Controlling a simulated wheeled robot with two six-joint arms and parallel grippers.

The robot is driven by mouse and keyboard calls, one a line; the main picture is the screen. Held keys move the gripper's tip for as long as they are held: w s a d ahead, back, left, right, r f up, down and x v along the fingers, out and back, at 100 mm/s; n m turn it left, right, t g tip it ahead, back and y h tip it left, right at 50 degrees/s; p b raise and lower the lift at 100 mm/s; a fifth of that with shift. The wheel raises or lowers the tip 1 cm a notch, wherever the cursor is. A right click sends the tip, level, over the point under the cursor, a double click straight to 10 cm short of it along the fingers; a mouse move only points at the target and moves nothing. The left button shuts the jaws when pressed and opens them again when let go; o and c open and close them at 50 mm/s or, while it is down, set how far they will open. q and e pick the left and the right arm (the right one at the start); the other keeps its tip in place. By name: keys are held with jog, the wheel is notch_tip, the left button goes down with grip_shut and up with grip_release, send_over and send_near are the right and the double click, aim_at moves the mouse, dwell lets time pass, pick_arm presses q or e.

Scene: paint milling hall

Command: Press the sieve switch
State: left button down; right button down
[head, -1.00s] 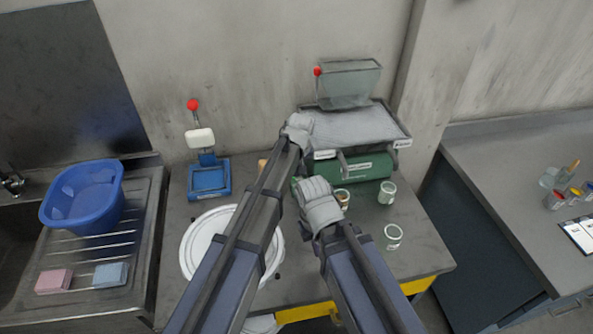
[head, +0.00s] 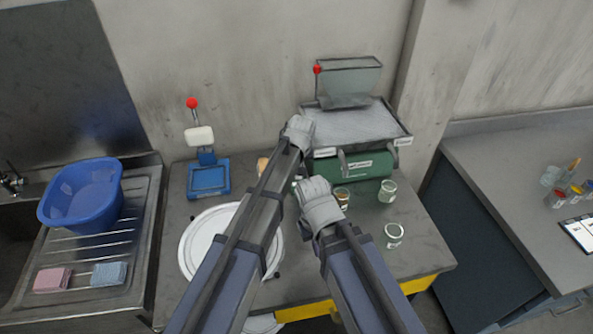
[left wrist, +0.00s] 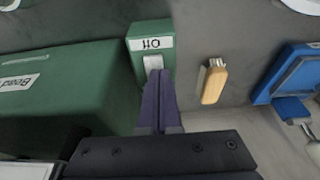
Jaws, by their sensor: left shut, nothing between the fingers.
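In the left wrist view a small green switch box (left wrist: 138,42) carries a white label with upside-down lettering and a pale switch (left wrist: 153,63). My left gripper (left wrist: 159,84) is shut and empty, its fingertips at the lower edge of the switch. I cannot tell whether they press it. In the head view my left gripper (head: 298,132) is at the left end of the green machine (head: 372,165) and hides the switch. The machine bears a grey mesh tray (head: 350,125). My right gripper (head: 319,205) is in front of the machine; its fingers are hidden.
A wooden-handled brush (left wrist: 213,83) lies beside the switch box. A blue stand (head: 208,178) with a red knob is at left. A white round lid (head: 203,232) lies below my left arm. Glass jars (head: 387,191) stand at right, near my right gripper.

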pick_arm(q)
jog(key=shift+w+r, duration=0.15)
jog(key=shift+w, duration=0.2)
pick_arm(e)
jog(key=shift+r, duration=0.15)
pick_arm(q)
jog(key=shift+r, duration=0.15)
pick_arm(e)
jog(key=shift+r, duration=0.1)
